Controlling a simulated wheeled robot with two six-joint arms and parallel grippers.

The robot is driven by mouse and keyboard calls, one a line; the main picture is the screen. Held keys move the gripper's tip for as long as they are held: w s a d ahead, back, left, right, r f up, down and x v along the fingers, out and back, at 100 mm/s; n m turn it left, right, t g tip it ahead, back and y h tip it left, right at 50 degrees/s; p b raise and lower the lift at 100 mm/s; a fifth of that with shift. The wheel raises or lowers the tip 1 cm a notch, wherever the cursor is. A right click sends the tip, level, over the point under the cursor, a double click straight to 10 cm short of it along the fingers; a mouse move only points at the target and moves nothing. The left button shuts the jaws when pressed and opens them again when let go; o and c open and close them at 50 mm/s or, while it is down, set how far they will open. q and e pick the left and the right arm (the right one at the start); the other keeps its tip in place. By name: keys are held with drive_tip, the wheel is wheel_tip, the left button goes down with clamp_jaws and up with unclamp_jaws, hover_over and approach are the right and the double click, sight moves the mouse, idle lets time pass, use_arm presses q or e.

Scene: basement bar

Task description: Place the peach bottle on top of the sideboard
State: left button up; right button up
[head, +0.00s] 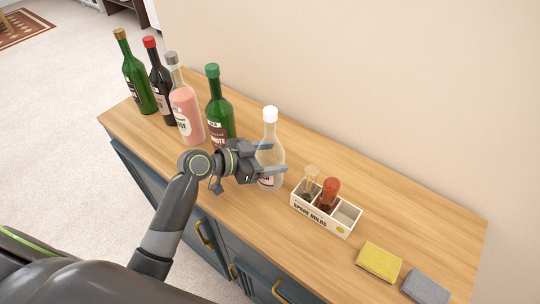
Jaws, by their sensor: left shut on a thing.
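The peach bottle (269,130) is pale and see-through with a white cap and a label low on its body. It is upright over the middle of the wooden top of the sideboard (225,205). Its base appears to be at the top surface; I cannot tell for sure whether it touches. My left gripper (268,161) comes in from the left and is shut around the bottle's body, hiding part of it. My right gripper is out of view.
Left of the held bottle stand a green bottle (220,110), a pink-filled bottle (186,108), a dark red-capped bottle (160,80) and another green bottle (138,85). A wall runs behind.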

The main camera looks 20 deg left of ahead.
use_arm(q)
drive_tip(key=shift+f, duration=0.1)
drive_tip(key=o, duration=1.2)
drive_tip(key=shift+o, duration=0.2)
drive_tip(key=shift+r, duration=0.2)
drive_tip(key=b+v, duration=0.2)
drive_tip(key=v, duration=1)
drive_tip(key=shift+b, duration=0.35)
